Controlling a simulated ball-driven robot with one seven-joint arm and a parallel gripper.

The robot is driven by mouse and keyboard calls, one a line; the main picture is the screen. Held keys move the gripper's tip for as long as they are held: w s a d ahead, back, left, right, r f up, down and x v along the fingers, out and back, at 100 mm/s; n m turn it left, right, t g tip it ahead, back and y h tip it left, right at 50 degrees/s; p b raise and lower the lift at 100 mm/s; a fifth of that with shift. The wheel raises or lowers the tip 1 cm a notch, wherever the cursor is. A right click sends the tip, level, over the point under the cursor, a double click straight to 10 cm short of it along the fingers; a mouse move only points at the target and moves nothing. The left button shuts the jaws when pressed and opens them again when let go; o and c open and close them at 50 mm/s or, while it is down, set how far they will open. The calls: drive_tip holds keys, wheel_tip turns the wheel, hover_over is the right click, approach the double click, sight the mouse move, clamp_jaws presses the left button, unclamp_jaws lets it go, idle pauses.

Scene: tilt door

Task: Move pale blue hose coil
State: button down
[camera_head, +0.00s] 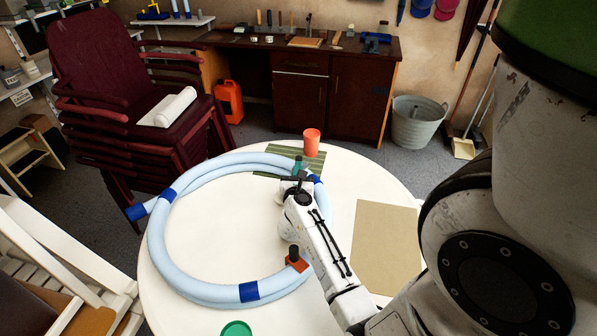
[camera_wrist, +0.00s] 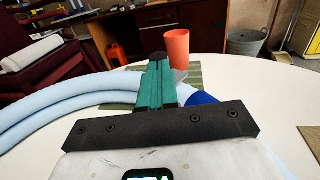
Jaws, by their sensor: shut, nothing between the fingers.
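The pale blue hose coil (camera_head: 165,245) lies as a wide loop on a round white table (camera_head: 225,225). Dark blue bands wrap it, and one blue end (camera_head: 136,212) sticks out past the left table edge. My gripper (camera_head: 298,165) is at the loop's far right side, by a blue band. Its teal fingers (camera_wrist: 157,75) are shut and empty. In the wrist view the coil (camera_wrist: 60,105) runs in from the left and passes behind the gripper, and a blue band (camera_wrist: 203,98) shows just right of the fingers. My arm hides the loop's right side. I cannot tell if the fingers touch the hose.
An orange cup (camera_head: 311,142) stands beyond my gripper, by a green striped mat (camera_head: 270,160). A tan sheet (camera_head: 385,245) lies right. A brown block with a black knob (camera_head: 297,261) is at the coil's front right. A green disc (camera_head: 236,328) lies in front. Stacked chairs (camera_head: 95,75) stand left.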

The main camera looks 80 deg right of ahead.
drive_tip(key=shift+d, duration=0.2)
drive_tip(key=shift+w+d, duration=0.2)
drive_tip(key=shift+d, duration=1.55)
drive_tip(key=shift+a, duration=0.25)
wheel_tip(320, 180, up, 10)
drive_tip(key=p, duration=0.5)
drive_tip(key=w+d+b, duration=0.2)
drive_tip(key=d+b, duration=0.4)
drive_tip(key=d, duration=1.4)
drive_tip(key=shift+w+d, duration=0.2)
drive_tip(key=shift+w, duration=0.05)
